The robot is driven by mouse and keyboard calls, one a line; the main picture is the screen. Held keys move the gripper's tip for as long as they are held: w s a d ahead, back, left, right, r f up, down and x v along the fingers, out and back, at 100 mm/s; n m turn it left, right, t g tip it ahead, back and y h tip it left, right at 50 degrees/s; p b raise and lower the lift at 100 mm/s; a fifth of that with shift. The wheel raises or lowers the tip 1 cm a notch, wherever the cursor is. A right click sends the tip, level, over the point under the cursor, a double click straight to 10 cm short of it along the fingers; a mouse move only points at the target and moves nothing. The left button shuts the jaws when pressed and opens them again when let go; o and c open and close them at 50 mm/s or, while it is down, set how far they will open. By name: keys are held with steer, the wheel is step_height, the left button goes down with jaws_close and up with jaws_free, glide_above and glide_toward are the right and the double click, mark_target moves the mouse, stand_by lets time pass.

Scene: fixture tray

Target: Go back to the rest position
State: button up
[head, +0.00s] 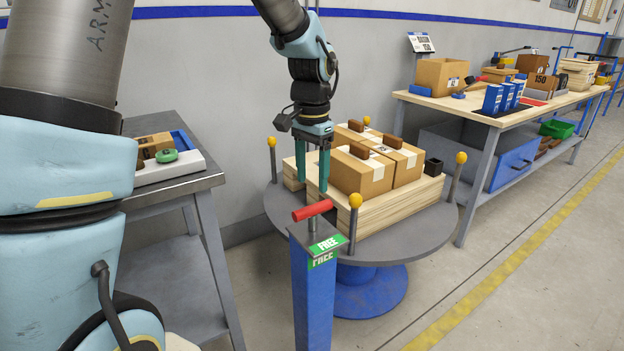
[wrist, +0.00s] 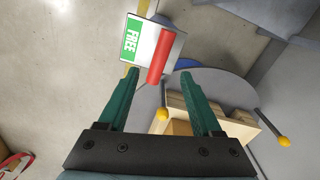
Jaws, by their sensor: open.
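My gripper (head: 312,170) hangs from my arm over the left front part of a wooden fixture tray (head: 376,214) on a round grey turntable (head: 283,213). Its two green fingers point down, apart, with nothing between them. In the wrist view my gripper (wrist: 165,82) is also open and empty. Cardboard boxes (head: 364,176) with dark brown handles sit on the tray, just right of the fingers. Whether the fingertips touch the tray cannot be told.
A blue post (head: 313,295) with a red lever (head: 312,210) and a FREE label stands in front of the turntable. Yellow-capped pins (head: 355,201) rise around its rim. A grey table (head: 172,189) is at left, a workbench (head: 470,108) at right. The floor at right is clear.

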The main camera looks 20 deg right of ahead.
steer(key=s+a+r+n+p, duration=0.2)
steer(key=a+n, duration=0.4)
steer(key=a, duration=0.9)
steer(key=s+a+r+n+t+p, duration=0.1)
steer(key=a+n+p, duration=0.3)
steer(key=a, duration=1.1)
steer(key=shift+s+r+n+t+p, duration=0.3)
steer(key=shift+s+r+n+p, duration=0.15)
steer(key=shift+r+n, duration=0.4)
